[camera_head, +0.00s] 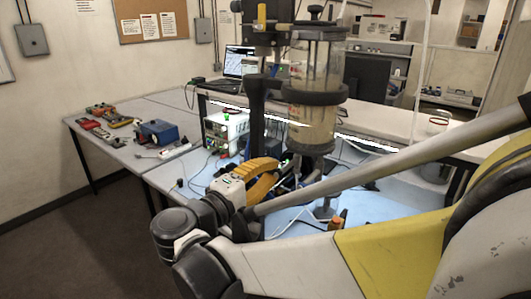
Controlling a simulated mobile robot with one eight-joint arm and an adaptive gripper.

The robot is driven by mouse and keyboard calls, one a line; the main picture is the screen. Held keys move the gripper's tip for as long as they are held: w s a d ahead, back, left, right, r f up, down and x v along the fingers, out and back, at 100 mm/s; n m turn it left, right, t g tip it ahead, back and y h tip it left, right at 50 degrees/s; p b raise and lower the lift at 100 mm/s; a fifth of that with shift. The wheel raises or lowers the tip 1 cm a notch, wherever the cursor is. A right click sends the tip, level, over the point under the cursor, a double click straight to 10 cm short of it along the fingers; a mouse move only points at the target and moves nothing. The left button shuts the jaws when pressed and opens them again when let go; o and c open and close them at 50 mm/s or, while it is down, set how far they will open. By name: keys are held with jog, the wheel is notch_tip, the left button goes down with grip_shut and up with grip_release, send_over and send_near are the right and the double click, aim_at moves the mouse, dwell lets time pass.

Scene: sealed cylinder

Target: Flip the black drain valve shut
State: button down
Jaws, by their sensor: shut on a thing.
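My gripper (282,172), with orange fingers, reaches in from the lower left to the dark fittings just below and left of this cap. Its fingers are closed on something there. The black drain valve is not clearly visible; it is small and largely hidden by the fingers, so I cannot tell its handle's angle.
A white instrument box (226,130) with cables stands behind my gripper. A blue device (157,133) and several tools lie on the left tables. A laptop (242,62) and a dark monitor (365,78) stand behind. White tubing and an orange-handled item (338,222) lie near the table's front.

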dwell(0.3)
jog(key=c, duration=1.4)
grip_release()
jog(key=shift+c, duration=0.2)
jog(key=shift+r, duration=0.1)
